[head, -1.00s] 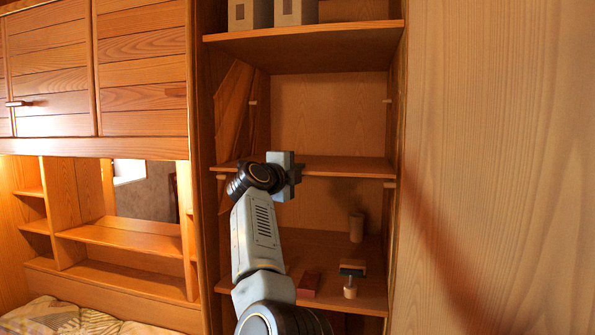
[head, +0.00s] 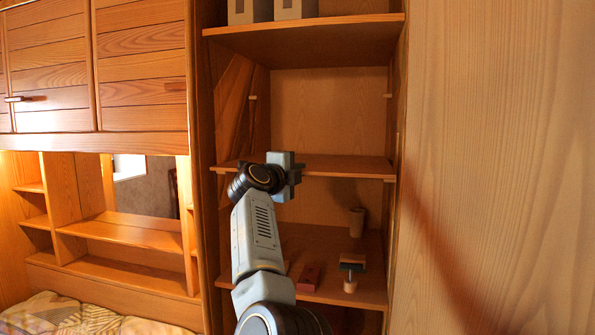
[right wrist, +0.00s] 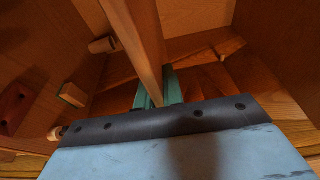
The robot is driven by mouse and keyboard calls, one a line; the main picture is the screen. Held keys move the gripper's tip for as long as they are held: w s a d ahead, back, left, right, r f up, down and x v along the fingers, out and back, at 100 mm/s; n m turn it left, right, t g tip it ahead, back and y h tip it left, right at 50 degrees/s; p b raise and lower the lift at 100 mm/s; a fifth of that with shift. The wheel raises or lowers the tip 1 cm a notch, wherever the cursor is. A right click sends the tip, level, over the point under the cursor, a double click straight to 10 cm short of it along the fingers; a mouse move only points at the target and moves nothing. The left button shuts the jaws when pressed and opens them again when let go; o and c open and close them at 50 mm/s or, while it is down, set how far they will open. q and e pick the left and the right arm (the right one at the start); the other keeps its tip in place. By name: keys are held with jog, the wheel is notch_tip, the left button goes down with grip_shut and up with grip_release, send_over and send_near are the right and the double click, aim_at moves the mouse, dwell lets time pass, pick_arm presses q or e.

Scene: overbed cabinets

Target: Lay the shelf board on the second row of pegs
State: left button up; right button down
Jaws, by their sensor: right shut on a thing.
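The shelf board (head: 345,167) is a thin wooden board spanning the open cabinet at mid height, nearly level. A pale peg (head: 389,181) shows just under its right front end, with little or no gap; I cannot tell whether it touches. Another peg (head: 221,176) shows at the left front. Higher pegs stick out at left (head: 252,97) and right (head: 387,96). In the right wrist view the board (right wrist: 142,45) runs edge-on between the green fingers (right wrist: 158,88). The back pegs are hidden.
Below, the lower shelf (head: 365,286) carries a cylindrical cup (head: 356,222), a red block (head: 309,277) and a small teal-topped object with a wooden knob (head: 351,268). Two boxes (head: 295,9) stand on the top shelf (head: 320,35). Cabinet walls close in both board ends.

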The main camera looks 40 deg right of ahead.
jog(key=c, duration=1.5)
grip_release()
jog(key=shift+s, duration=0.1)
jog(key=shift+o, duration=0.2)
jog(key=shift+f, duration=0.3)
jog(key=b+v, duration=0.3)
jog(key=v, duration=1)
jog(key=shift+a+r, duration=0.2)
jog(key=shift+a, duration=0.05)
jog(key=shift+s, duration=0.1)
